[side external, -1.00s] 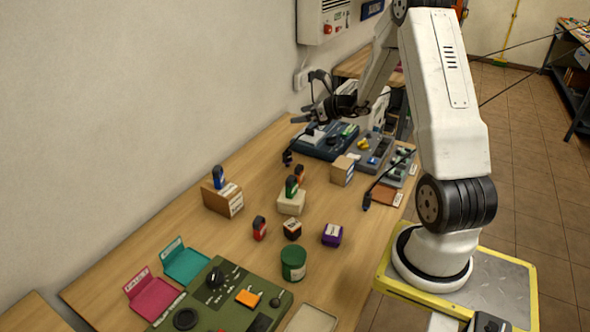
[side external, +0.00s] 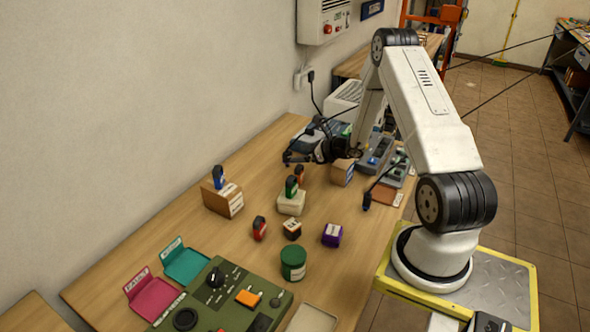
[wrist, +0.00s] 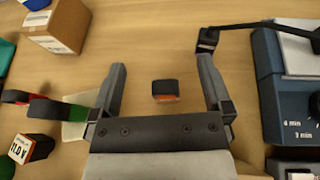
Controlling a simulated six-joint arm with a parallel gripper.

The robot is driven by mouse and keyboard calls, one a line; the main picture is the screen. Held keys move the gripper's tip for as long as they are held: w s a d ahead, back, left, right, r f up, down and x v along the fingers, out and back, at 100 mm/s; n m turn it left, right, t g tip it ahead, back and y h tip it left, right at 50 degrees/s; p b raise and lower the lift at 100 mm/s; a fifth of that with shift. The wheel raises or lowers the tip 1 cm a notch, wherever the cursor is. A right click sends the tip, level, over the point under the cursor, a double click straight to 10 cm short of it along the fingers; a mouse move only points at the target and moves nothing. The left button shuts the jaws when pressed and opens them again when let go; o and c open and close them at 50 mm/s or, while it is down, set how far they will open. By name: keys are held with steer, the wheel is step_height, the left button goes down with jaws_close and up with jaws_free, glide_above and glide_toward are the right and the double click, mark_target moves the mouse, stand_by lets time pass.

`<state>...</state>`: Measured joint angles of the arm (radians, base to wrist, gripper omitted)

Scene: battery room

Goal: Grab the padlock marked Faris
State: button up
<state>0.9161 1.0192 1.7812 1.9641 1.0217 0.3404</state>
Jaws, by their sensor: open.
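My gripper (side external: 299,156) is open and empty, low over the far part of the wooden table. In the wrist view, its spread fingers (wrist: 162,67) stand either side of a small orange-and-black padlock (wrist: 166,91), which lies apart from both; its marking is not readable. It also shows in the side view (side external: 299,174) just below the gripper. Other padlocks are a blue one (side external: 219,176) on a cardboard box, a green one (side external: 291,187) on a pale block and a red one (side external: 259,228) on the table. I cannot read the name Faris on any of them.
A cardboard box (side external: 223,199) and pale block (side external: 291,204) stand nearer the camera. Pink (side external: 154,299) and teal (side external: 187,266) trays lie front left.

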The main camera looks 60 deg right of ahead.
mark_target(297, 170)
steer(key=shift+f, duration=1.5)
steer(key=shift+f, duration=1.85)
steer(key=shift+x, duration=1.05)
steer(key=shift+w+f, duration=0.1)
steer(key=shift+w, duration=0.35)
jaws_close()
